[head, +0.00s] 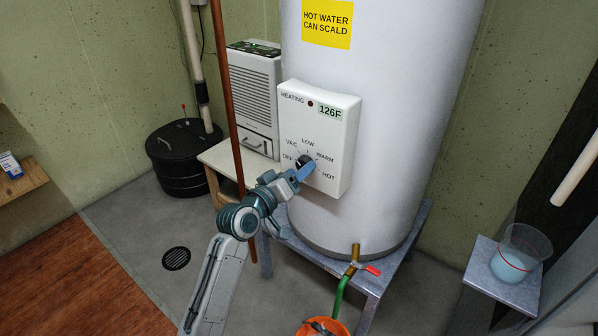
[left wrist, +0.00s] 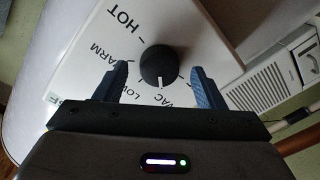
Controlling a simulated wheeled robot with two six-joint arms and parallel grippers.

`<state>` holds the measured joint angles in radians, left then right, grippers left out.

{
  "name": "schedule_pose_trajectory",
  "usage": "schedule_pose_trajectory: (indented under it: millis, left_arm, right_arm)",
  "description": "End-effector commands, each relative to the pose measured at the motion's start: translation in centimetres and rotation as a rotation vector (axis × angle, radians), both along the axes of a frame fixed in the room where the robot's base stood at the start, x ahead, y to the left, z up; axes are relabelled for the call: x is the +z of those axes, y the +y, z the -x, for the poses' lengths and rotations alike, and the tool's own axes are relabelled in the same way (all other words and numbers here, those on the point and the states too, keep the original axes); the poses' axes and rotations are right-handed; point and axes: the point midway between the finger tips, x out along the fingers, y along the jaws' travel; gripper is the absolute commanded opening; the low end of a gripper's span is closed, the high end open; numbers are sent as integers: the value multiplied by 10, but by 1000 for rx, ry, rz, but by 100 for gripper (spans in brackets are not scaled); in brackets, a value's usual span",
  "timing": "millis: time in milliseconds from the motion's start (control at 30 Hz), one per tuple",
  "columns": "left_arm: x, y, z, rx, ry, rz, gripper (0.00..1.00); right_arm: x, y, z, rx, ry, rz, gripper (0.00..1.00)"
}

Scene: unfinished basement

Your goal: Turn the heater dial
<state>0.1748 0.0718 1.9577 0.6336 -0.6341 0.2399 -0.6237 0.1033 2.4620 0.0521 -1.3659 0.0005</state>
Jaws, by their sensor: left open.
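The heater's white control box (head: 341,152) is on the white tank (head: 385,130), with a small display reading 126F. Its black round dial (left wrist: 159,66) has labels OFF, VAC, LOW, WARM and HOT around it. In the left wrist view its white mark points down, toward the space between LOW and VAC. My left gripper (left wrist: 160,86) is open with one blue finger on each side of the dial, with gaps visible on both sides. In the head view, the left gripper (head: 300,169) is at the box and partly hides the dial (head: 303,160). My right gripper is not in view.
The tank stands on a metal stand (head: 372,272). A brass valve with a red handle (head: 372,270) and green hose is below, above an orange bucket (head: 322,327). A copper pipe (head: 228,95) runs left of the box. A dehumidifier (head: 254,98) stands behind; a beaker (head: 520,253) is at right.

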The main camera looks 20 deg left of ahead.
Motion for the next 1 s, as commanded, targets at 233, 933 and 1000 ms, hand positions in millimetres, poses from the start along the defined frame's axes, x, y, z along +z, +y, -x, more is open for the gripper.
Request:
schedule_pose_trajectory:
  millis: [233,933,1000]
  left_arm:
    - [0,-4,-10,-1,1,0,63]
    - [-1,-3,-9,-1,-9,-28,19]
    - [-1,-3,-9,-1,-19,-54,19]
  right_arm:
    - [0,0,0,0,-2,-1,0]
    - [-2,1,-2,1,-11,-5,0]
    - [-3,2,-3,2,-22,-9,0]
